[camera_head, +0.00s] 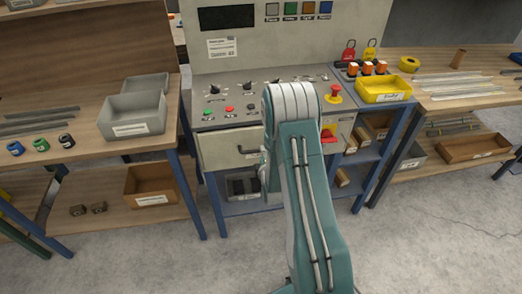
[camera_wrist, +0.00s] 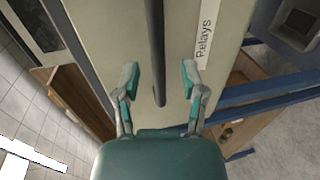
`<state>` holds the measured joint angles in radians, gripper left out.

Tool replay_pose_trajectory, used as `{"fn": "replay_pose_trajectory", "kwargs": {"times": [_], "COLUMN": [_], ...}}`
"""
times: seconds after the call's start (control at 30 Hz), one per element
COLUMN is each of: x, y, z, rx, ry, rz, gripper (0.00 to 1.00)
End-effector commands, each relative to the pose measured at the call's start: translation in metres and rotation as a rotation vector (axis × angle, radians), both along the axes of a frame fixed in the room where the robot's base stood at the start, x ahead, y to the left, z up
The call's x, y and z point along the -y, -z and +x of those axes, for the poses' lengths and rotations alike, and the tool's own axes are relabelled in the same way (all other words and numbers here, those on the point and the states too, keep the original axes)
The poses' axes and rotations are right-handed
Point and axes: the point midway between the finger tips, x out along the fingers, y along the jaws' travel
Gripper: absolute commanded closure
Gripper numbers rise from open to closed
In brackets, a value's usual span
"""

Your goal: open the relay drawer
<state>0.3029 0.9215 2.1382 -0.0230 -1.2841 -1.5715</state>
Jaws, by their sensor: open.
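The relay drawer has a pale beige front (camera_head: 218,152) below the control panel and looks shut in the head view. Its dark bar handle (camera_head: 247,151) shows just left of my arm. In the wrist view the drawer front (camera_wrist: 105,35) carries a white label (camera_wrist: 206,28) reading "Relays". The dark handle (camera_wrist: 156,45) runs from the top edge down between the fingers of my gripper (camera_wrist: 160,80). The fingers are open, one on each side of the handle, with gaps visible. Whether the fingertips reach its depth is unclear.
An emergency-stop button (camera_head: 333,93) and a yellow bin (camera_head: 384,89) stand on the right. A grey box (camera_head: 133,106) sits on the left bench. Blue table legs (camera_head: 187,195) flank the drawer. The floor in front (camera_head: 150,260) is clear.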

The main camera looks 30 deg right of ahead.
Motion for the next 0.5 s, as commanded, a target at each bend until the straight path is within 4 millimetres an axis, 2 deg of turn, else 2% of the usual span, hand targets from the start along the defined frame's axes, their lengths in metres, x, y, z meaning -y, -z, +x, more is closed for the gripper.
{"fn": "replay_pose_trajectory", "kwargs": {"times": [0.2, 0.5], "x": [0.007, 0.009], "y": [0.005, 0.006], "z": [0.025, 0.029], "rx": [0.001, -0.001], "ry": [0.0, 0.0], "rz": [0.001, 0.001], "gripper": [0.46, 0.46]}}
